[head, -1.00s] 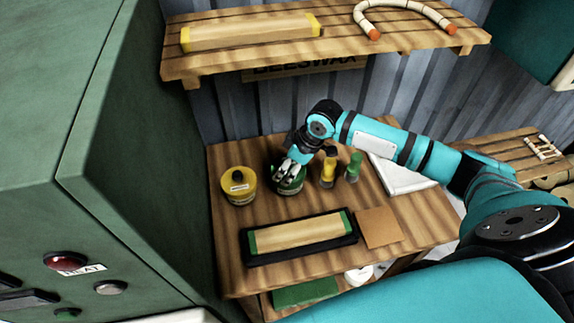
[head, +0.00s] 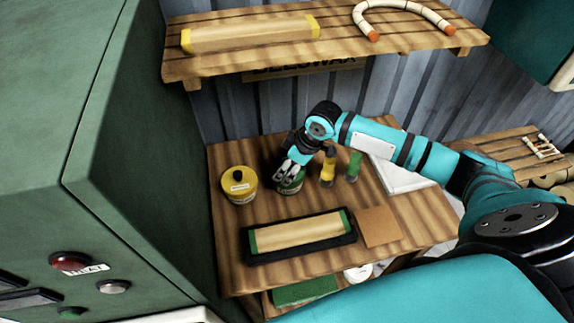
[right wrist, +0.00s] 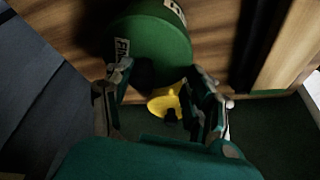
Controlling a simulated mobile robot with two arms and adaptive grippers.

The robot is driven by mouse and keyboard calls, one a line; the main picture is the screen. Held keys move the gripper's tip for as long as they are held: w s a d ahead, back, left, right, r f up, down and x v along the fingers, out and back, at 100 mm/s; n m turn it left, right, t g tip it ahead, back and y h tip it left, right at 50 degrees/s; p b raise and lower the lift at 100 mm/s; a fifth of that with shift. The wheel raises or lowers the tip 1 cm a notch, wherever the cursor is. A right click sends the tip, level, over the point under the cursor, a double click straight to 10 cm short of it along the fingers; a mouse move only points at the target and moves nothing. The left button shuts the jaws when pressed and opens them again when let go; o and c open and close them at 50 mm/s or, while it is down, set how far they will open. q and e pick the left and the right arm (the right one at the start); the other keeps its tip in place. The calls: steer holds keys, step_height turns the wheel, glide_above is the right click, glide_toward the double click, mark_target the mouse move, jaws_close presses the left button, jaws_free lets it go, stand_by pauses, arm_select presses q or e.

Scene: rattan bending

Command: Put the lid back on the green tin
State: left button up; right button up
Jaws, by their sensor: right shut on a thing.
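The green tin (head: 291,187) stands on the wooden table beneath my right gripper (head: 288,173), which covers part of its top. In the right wrist view, a round green surface with pale labels (right wrist: 155,40), which looks like the lid, lies at the fingertips. My right gripper (right wrist: 165,82) is shut on a dark part there that looks like the lid's knob. The fingers hide most of it. I cannot tell whether the lid sits flush on the tin. My left gripper is not in view.
A yellow tin (head: 239,188) with a dark knob stands just left of the green tin. A yellow bottle (head: 327,172) and a green bottle (head: 353,168) stand close to the right. A black tray (head: 249,257) lies in front. A green cabinet (head: 135,190) borders the left.

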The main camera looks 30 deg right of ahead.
stand_by(0.4)
steer(key=o, duration=1.1)
steer(key=shift+o, duration=0.5)
steer(key=shift+o, duration=1.4)
step_height(320, 180, up, 5)
steer(key=p, duration=0.5)
steer(key=shift+p, duration=0.3)
steer(key=shift+r+p, duration=0.85)
steer(key=shift+r, duration=0.2)
